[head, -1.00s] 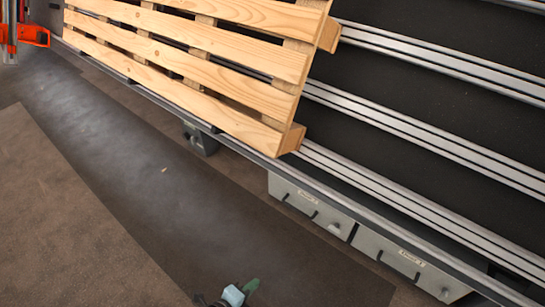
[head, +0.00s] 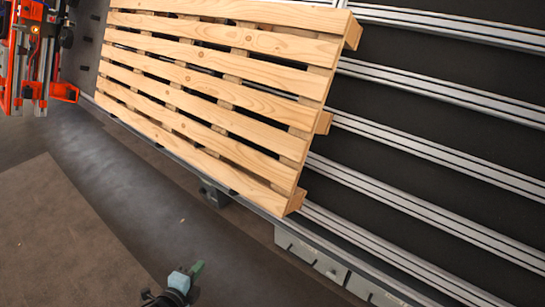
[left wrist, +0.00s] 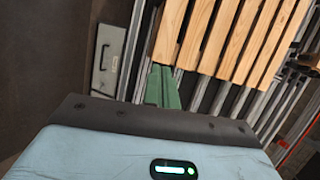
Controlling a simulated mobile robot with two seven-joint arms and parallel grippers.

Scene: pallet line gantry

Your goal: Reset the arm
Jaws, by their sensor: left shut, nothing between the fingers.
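My left gripper (head: 199,268) shows at the bottom of the head view, over the dark floor and well short of the pallet. Its green fingers (left wrist: 162,87) are together and empty in the left wrist view. The wooden pallet (head: 225,85) lies on the conveyor, its slats running lengthwise. Its slats also show in the left wrist view (left wrist: 205,40), beyond my fingertips. I see no contact between the fingers and the pallet. My right gripper is in neither view.
Metal conveyor rails (head: 440,155) run right of the pallet over a dark bed. Grey drawer fronts (head: 312,257) sit under the near edge; a grey panel shows in the left wrist view (left wrist: 108,60). Orange machinery (head: 35,55) stands upper left.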

